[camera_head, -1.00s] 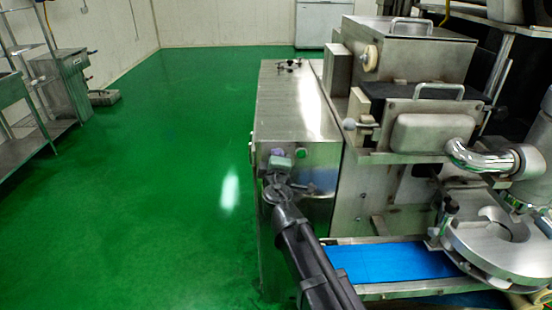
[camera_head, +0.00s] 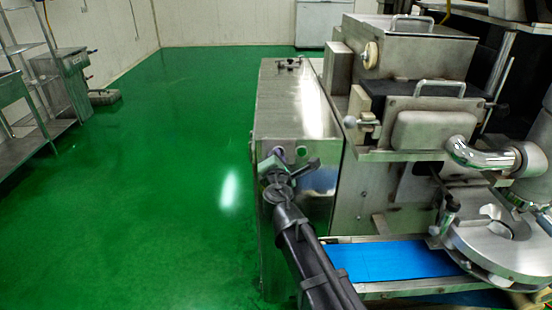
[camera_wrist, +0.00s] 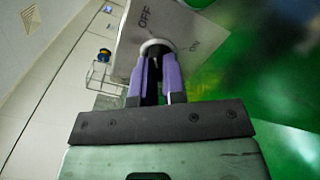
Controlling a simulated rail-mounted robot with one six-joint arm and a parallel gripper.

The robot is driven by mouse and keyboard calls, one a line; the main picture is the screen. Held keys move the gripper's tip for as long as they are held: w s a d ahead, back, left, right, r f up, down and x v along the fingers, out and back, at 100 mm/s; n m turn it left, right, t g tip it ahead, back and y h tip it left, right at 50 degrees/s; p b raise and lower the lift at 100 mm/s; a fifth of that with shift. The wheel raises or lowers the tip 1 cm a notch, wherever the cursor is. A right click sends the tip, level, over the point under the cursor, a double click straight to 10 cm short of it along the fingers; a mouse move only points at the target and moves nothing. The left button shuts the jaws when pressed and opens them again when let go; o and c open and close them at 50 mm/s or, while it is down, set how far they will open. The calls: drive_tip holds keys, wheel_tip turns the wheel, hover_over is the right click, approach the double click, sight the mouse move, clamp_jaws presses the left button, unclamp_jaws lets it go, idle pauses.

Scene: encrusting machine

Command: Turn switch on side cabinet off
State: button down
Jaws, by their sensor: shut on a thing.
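The side cabinet (camera_head: 292,105) is a steel box left of the machine; its front face carries the controls. In the wrist view the switch plate (camera_wrist: 130,42) has the labels OFF and ON and a round pale switch (camera_wrist: 156,46). My gripper (camera_wrist: 158,62) has purple fingers that are shut on the switch, one on each side. The fingers hide most of the knob, so I cannot tell its exact pointing. In the head view my gripper (camera_head: 282,162) is at the cabinet's front face and covers the switch.
A blue conveyor belt (camera_head: 390,260) lies right of my arm. The steel machine body (camera_head: 400,190) stands right of the cabinet. Green floor (camera_head: 150,200) is clear on the left, with a steel rack (camera_head: 60,95) at the far left.

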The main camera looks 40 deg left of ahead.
drive_tip(key=shift+n, duration=0.7)
drive_tip(key=c, duration=1.2)
unclamp_jaws()
drive_tip(key=v, duration=1)
drive_tip(key=shift+s+d, duration=0.25)
drive_tip(key=shift+d, duration=0.1)
